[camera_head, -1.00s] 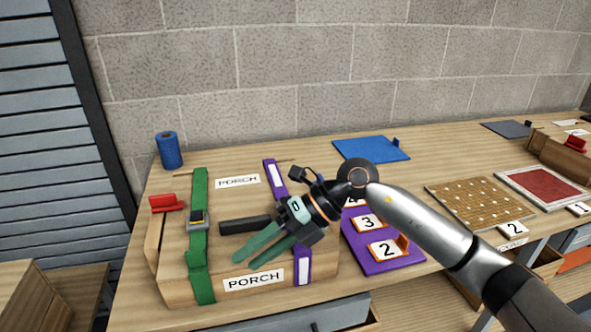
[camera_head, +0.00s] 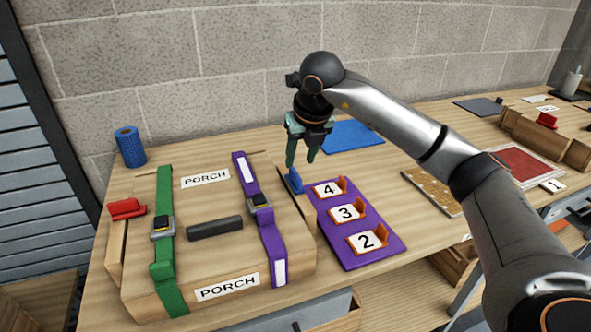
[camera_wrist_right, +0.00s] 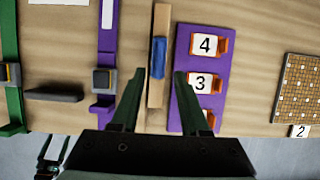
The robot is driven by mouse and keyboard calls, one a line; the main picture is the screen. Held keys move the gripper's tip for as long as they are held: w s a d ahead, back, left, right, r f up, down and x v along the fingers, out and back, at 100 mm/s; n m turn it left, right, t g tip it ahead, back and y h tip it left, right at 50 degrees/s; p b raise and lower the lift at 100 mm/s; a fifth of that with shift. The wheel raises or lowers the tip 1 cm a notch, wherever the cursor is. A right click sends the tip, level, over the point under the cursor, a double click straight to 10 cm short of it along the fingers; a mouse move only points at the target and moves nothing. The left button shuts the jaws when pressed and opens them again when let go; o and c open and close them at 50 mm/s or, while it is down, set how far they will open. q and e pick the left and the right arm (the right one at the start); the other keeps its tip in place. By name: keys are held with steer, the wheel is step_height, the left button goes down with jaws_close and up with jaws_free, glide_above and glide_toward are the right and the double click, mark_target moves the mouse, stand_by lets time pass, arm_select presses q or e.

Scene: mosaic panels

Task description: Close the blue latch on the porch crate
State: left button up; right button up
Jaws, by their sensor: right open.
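The porch crate (camera_head: 150,225) is a wooden box with a PORCH label on its lid and another on its front. Its blue latch (camera_head: 295,182) is at the right end and also shows in the right wrist view (camera_wrist_right: 158,58), on a narrow wooden strip. I cannot tell how far the latch is turned. My right gripper (camera_head: 301,161) is open and empty, fingers pointing down just above the blue latch. In the wrist view the latch lies ahead, between the lines of the fingers. My left gripper (camera_wrist_right: 48,168) shows small at the wrist view's lower left corner.
A green strap (camera_head: 163,220) and a purple strap (camera_head: 249,185) cross the crate, with a dark handle (camera_head: 214,228) between them. A red latch (camera_head: 125,209) is at the left end. A purple board (camera_head: 375,252) with numbered cards lies close right of the crate. A blue roll (camera_head: 130,147) stands behind.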

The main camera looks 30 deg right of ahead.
mark_target(296, 174)
steer(key=x, duration=0.6)
steer(key=shift+w+f, duration=0.1)
steer(key=shift+w, duration=0.05)
steer(key=shift+c, duration=0.2)
jaws_close()
